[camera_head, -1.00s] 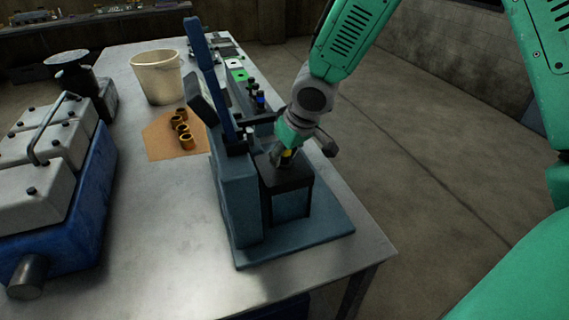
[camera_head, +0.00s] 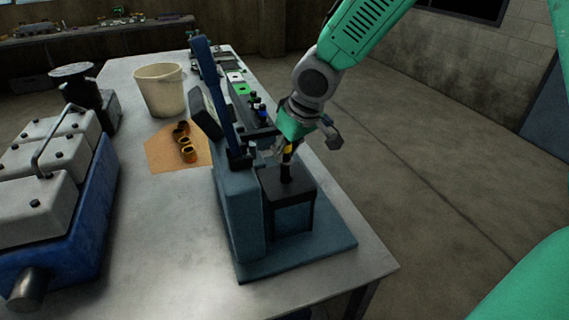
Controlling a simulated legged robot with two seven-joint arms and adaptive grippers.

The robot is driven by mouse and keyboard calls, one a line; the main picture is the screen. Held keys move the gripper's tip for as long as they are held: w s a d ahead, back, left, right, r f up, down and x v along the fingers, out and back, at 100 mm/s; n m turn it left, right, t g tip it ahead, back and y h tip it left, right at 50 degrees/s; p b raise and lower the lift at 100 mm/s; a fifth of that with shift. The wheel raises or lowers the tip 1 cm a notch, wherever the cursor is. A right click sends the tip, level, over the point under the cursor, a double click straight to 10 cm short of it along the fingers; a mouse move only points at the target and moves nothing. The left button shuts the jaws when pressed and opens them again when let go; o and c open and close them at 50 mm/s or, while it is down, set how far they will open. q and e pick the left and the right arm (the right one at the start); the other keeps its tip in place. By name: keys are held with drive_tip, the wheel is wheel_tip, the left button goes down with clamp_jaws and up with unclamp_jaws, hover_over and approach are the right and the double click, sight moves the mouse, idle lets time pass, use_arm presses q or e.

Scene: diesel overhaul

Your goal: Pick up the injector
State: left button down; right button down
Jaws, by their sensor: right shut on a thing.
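The injector (camera_head: 287,168) is a slim dark piece with a yellow band near its top. It stands upright over the dark top of a blue box-shaped block (camera_head: 290,217) on the blue test stand (camera_head: 238,215). My right gripper (camera_head: 287,146) is shut on the injector's upper end, above the block. I cannot tell whether the injector's lower tip still touches the block. My left gripper is not in view.
The stand's tall lever (camera_head: 212,85) rises left of my gripper. Small parts line the back.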

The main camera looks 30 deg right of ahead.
wheel_tip(320, 180, up, 12)
drive_tip(key=shift+d+f, duration=0.15)
drive_tip(key=shift+f, duration=0.05)
drive_tip(key=shift+r, duration=0.55)
drive_tip(key=c, duration=2.3)
unclamp_jaws()
clamp_jaws()
drive_tip(key=shift+p, duration=0.35)
drive_tip(key=shift+f, duration=0.1)
